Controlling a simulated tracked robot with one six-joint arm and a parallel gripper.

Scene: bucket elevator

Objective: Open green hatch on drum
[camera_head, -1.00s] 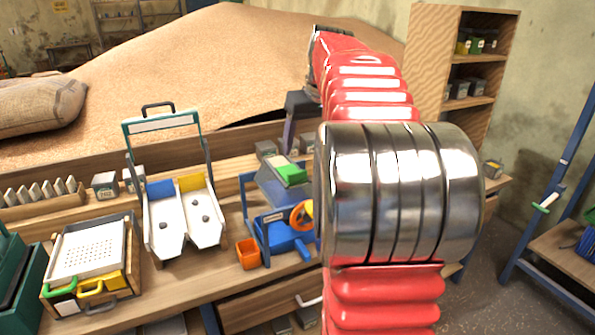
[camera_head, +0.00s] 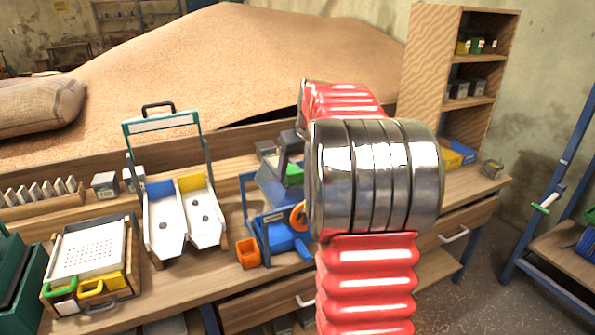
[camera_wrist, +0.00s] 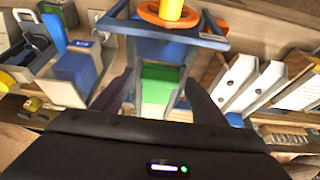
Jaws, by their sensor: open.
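The green hatch (camera_head: 294,174) is on the top of the small blue-framed machine (camera_head: 283,236), and is partly covered by my gripper and arm in the head view. In the wrist view the green hatch (camera_wrist: 159,84) lies between the fingers, inside the grey-blue frame of the machine (camera_wrist: 170,45). My gripper (camera_wrist: 160,95) is open, with one dark finger on each side of the hatch. In the head view my gripper (camera_head: 289,150) is over the machine's top. I cannot tell whether the fingers touch the hatch.
An orange wheel (camera_head: 298,216) is on the machine's front. A white two-channel chute (camera_head: 184,215) and a perforated tray (camera_head: 90,250) stand farther left on the bench. A grain heap (camera_head: 220,70) is behind.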

